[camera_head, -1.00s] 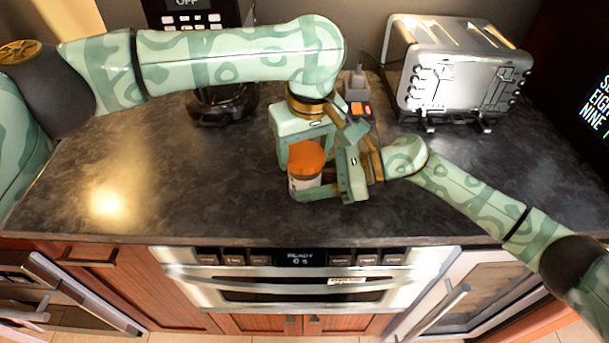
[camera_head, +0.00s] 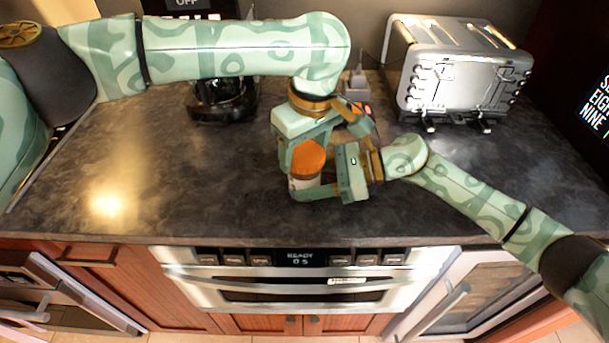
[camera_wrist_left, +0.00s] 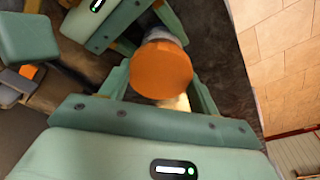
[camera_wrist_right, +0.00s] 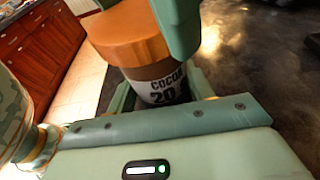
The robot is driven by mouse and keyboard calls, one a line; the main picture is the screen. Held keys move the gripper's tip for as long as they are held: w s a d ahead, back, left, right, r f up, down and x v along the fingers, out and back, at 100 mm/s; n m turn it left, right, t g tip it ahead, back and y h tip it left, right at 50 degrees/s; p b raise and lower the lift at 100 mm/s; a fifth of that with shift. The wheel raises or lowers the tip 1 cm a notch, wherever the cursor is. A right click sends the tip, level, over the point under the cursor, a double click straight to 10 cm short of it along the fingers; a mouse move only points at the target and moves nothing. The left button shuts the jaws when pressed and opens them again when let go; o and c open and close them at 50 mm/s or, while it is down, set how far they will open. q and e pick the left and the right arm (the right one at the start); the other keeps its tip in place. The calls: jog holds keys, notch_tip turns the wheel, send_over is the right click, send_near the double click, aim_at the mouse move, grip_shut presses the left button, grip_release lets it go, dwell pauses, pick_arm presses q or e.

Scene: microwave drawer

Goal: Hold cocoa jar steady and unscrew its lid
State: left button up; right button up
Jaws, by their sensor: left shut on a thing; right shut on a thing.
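The cocoa jar (camera_head: 299,184) stands upright near the counter's front, its white label reading COCOA in the right wrist view (camera_wrist_right: 166,88). Its orange lid (camera_head: 308,159) sits on top and shows as a round disc in the left wrist view (camera_wrist_left: 160,70). My left gripper (camera_head: 311,150) comes down from above and is shut on the lid, a finger at each side. My right gripper (camera_head: 303,186) reaches in from the right and is shut on the jar body below the lid. The fingers hide parts of the jar. Any gap under the lid cannot be made out.
A silver toaster (camera_head: 455,75) stands at the back right. A dark coffee maker (camera_head: 222,100) is at the back left, partly behind my left arm. The dark counter (camera_head: 150,180) is clear on the left. A microwave drawer (camera_head: 300,275) is below the front edge.

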pick_arm(q)
jog(key=o, duration=1)
jog(key=shift+o, duration=0.2)
jog(key=shift+r, duration=0.15)
jog(key=shift+r, duration=2.4)
